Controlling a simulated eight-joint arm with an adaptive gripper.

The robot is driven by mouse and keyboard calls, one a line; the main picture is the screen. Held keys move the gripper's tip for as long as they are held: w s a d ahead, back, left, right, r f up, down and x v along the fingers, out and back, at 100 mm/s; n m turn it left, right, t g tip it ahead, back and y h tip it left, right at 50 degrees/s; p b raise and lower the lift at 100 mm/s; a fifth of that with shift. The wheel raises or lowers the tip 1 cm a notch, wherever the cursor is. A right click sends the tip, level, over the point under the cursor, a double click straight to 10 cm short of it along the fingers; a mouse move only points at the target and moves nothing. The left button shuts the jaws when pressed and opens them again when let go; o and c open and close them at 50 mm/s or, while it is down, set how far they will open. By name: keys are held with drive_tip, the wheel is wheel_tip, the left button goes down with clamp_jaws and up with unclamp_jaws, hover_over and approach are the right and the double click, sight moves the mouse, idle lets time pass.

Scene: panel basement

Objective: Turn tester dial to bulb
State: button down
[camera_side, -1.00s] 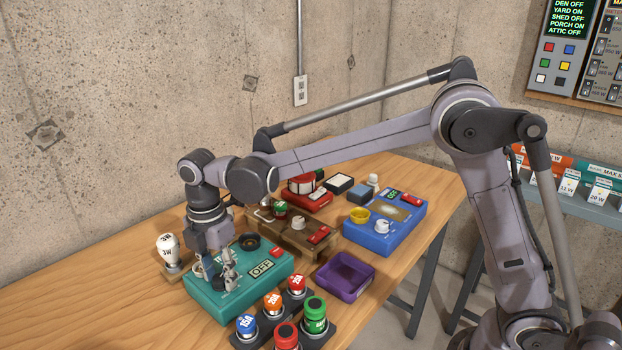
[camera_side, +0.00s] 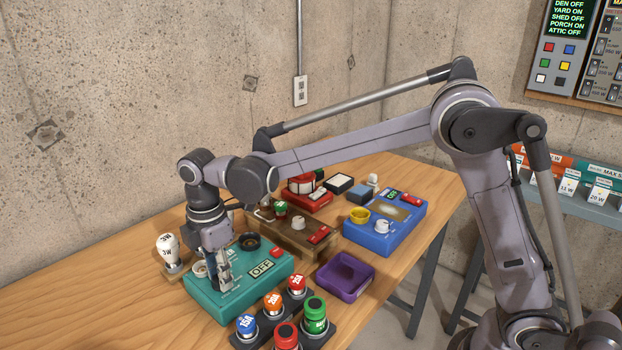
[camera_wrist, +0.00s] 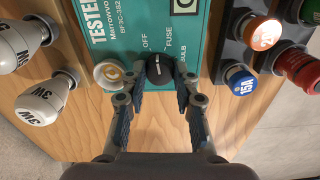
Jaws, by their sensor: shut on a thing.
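The teal tester (camera_side: 240,300) sits near the table's front left, and its display reads OFF in the side view. In the wrist view, its black dial (camera_wrist: 160,70) has a light pointer mark, with the labels OFF, FUSE and BULB around it. I cannot tell for sure which label the mark points to. My gripper (camera_wrist: 160,82) is down at the tester with its two fingers on either side of the dial, shut on it. In the side view my gripper (camera_side: 220,284) hides the dial.
White bulbs (camera_wrist: 38,103) stand left of the tester. A fuse rack with a blue 15A fuse (camera_side: 246,325) and several others stands close on its right. A purple tray (camera_side: 345,277), a brown stand (camera_side: 290,235) and a blue device (camera_side: 385,230) lie farther right.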

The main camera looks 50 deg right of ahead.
drive_tip(key=m, duration=1.4)
idle(0.5)
drive_tip(key=c, duration=1.3)
unclamp_jaws()
drive_tip(key=shift+r, duration=0.1)
wheel_tip(320, 180, up, 12)
drive_tip(key=shift+d, duration=0.1)
